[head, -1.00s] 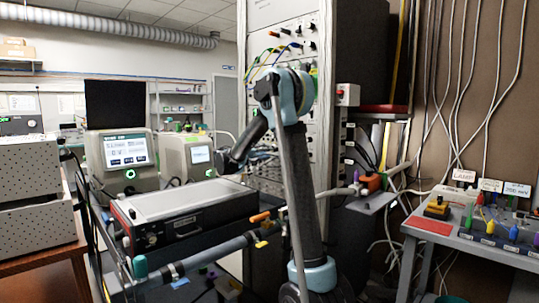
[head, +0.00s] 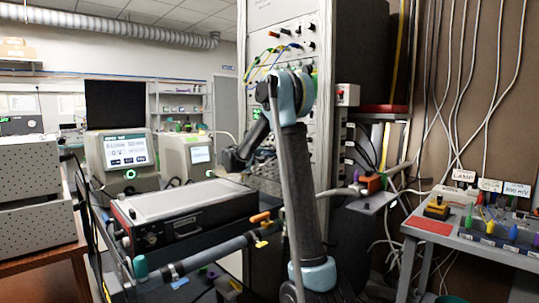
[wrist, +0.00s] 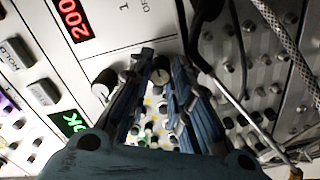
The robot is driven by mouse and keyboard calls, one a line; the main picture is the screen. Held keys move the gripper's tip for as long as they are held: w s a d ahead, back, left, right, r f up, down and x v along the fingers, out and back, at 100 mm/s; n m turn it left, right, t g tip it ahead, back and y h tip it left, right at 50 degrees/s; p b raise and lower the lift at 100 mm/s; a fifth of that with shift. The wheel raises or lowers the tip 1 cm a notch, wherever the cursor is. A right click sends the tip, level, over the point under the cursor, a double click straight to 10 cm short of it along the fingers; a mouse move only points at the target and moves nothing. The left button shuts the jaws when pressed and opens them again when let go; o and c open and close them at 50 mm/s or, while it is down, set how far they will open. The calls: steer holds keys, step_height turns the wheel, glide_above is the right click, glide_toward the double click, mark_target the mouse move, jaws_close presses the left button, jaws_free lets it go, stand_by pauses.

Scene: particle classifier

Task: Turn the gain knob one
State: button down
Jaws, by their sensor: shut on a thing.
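A small dark knob with a pale mark (wrist: 161,77) sits on the white instrument panel in the wrist view. My gripper (wrist: 163,68) is shut on this knob, with one blue finger on each side. A second knob, black with a pale skirt (wrist: 104,82), stands just left of the fingers. Printed text on the panel above reads "1" and "OFF"; I cannot tell which knob it belongs to. In the head view my arm reaches toward the rack, and the fingertips and the held knob cannot be made out.
A red display (wrist: 72,18) and a green display (wrist: 70,123) lie left in the wrist view. Cables (wrist: 222,85) cross close to the right finger. In the head view, the tall white rack (head: 270,48) stands behind my arm, and a black-sided case (head: 185,222) lies at its left.

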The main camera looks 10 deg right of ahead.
steer(key=shift+f, duration=0.1)
steer(key=shift+n, duration=0.7)
steer(key=shift+a, duration=0.1)
steer(key=c, duration=1.7)
jaws_free()
steer(key=shift+a, duration=0.1)
steer(key=v, duration=1.1)
steer(key=shift+s+a, duration=0.25)
steer(key=shift+a, duration=0.05)
steer(key=shift+f, duration=0.1)
